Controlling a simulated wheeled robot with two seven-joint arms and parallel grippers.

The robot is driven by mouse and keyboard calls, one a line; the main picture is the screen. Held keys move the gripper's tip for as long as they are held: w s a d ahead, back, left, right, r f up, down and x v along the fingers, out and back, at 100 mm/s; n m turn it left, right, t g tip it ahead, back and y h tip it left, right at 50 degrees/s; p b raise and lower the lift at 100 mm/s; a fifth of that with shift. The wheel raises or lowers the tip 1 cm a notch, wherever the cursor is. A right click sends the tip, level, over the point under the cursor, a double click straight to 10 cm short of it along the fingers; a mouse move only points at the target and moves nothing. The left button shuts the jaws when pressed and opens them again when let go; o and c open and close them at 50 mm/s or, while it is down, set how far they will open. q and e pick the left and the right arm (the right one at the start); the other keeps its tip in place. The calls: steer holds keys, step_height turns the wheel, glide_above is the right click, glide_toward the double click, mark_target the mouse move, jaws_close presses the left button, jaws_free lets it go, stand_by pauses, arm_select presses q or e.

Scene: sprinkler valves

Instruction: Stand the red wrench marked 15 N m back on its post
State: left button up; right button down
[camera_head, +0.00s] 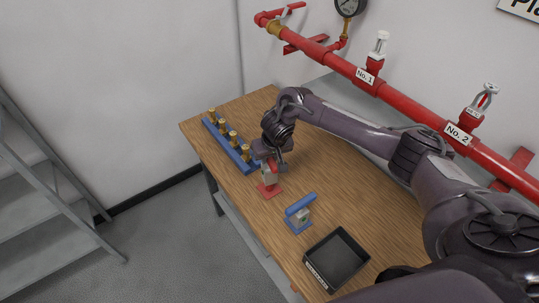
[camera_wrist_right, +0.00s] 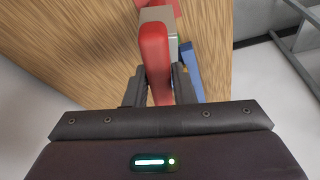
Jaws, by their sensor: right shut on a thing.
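The red wrench (camera_wrist_right: 154,58) is in my right gripper (camera_head: 272,164), whose fingers (camera_wrist_right: 160,86) are shut on it, one on each side of the red bar in the wrist view. A grey block (camera_wrist_right: 160,16) shows just beyond the bar. A red base plate (camera_head: 270,189) lies on the table directly below the gripper. The gripper partly hides the wrench in the head view, so I cannot tell whether it touches its post. No 15 N m marking is legible. My left gripper is not in view.
A blue wrench (camera_head: 300,204) stands on a blue base nearer the front. A black tray (camera_head: 309,260) is at the table's front. A blue rack (camera_head: 220,139) with several brass pieces lines the left edge. Red pipes with two valves run along the wall.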

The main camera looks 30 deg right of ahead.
mark_target(272, 161)
steer(key=shift+f+b, duration=1.45)
steer(key=shift+f, duration=1.25)
steer(key=c, duration=1.1)
jaws_free()
steer(key=shift+c, duration=0.2)
steer(key=v, duration=0.8)
steer(key=shift+f, duration=0.1)
